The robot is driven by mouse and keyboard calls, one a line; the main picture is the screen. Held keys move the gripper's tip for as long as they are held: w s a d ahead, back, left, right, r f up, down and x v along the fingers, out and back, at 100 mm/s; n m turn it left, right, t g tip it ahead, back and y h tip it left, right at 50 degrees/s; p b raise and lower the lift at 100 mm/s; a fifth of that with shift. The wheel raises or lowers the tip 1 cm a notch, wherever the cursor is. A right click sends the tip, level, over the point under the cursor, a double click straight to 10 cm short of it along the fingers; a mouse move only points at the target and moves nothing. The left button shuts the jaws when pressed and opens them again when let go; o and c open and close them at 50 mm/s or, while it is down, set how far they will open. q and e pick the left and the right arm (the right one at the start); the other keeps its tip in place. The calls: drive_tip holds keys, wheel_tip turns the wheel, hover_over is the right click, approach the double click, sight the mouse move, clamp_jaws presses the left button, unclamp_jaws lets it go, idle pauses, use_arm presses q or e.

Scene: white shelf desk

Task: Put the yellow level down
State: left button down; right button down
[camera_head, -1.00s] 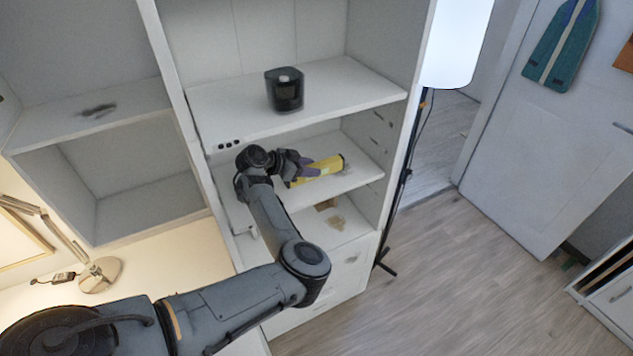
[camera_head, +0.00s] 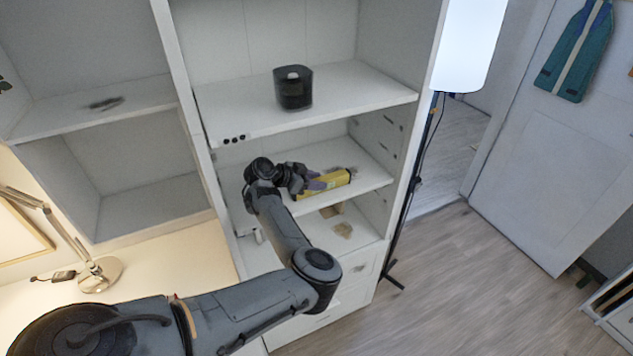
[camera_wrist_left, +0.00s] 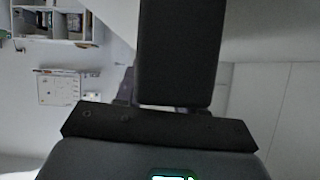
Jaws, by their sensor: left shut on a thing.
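The yellow level (camera_head: 336,180) is in the middle compartment of the white shelf unit, at the shelf board's front part, in the head view. My left gripper (camera_head: 318,184) is shut on it, with purplish fingers across its left part. The level lies about flat; I cannot tell whether it touches the board. In the left wrist view a dark block fills the upper middle, and the level cannot be made out there. My right gripper is in neither view.
The middle shelf board (camera_head: 364,189) is under the level. A black round device (camera_head: 293,90) stands on the board above. A side wall (camera_head: 372,135) closes the compartment on the right. A desk lamp (camera_head: 98,273) stands on the desk at lower left.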

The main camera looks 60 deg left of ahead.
use_arm(q)
drive_tip(key=c, duration=0.7)
unclamp_jaws()
drive_tip(key=shift+s+a+r, duration=0.1)
drive_tip(key=shift+s+r, duration=0.25)
drive_tip(key=shift+s, duration=0.1)
drive_tip(key=shift+v, duration=1.5)
